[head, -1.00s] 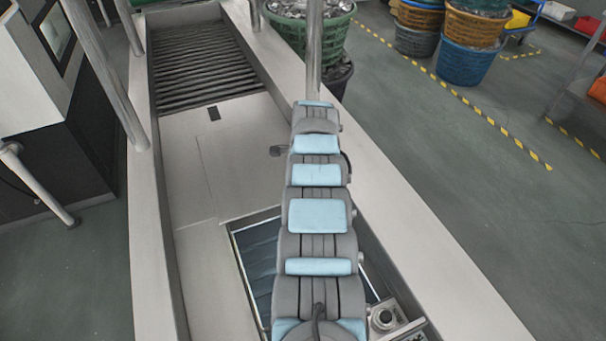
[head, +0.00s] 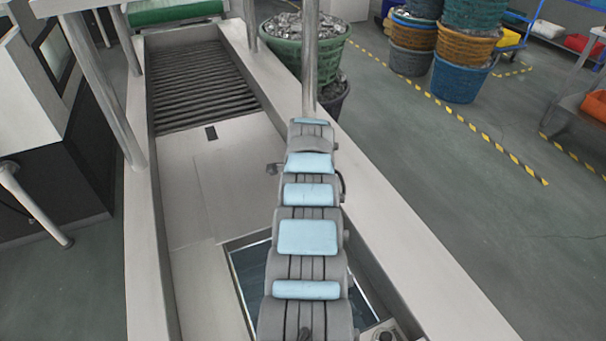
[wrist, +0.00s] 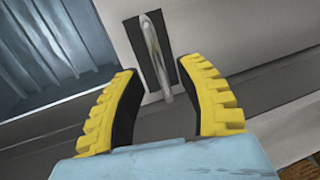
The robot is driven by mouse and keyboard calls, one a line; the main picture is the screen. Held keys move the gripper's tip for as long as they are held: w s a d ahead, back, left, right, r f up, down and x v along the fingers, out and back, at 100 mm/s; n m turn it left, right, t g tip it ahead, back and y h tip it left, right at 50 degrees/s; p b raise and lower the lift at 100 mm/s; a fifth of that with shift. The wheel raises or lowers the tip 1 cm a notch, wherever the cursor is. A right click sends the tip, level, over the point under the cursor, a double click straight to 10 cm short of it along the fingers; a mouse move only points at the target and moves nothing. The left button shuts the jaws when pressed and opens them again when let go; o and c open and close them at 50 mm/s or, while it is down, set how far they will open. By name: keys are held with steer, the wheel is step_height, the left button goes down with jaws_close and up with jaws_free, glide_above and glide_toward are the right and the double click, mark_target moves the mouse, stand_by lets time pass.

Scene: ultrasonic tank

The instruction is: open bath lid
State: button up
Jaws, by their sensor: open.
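My gripper (wrist: 165,108) is open in the wrist view, its two yellow fingers with dark inner pads spread apart. A slim metal handle (wrist: 157,60) on a dark backing plate stands out from a pale panel (wrist: 225,30), which looks like the bath lid. The handle's near end lies between the fingertips, with no clear contact on either side. A dark blue, ridged area (wrist: 50,45) lies left of the panel. In the head view, an opening with a dark blue inside (head: 250,275) shows beside my arm. My arm hides the gripper and this handle there.
Pale metal rims run along both sides. A vertical post (head: 310,60) stands on the right rim. Baskets (head: 465,50) stand on the floor behind.

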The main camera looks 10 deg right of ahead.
step_height(320, 180, up, 11)
steer(key=s, duration=0.2)
steer(key=shift+s+d+f, duration=0.15)
steer(key=shift+d, duration=0.05)
stand_by(0.4)
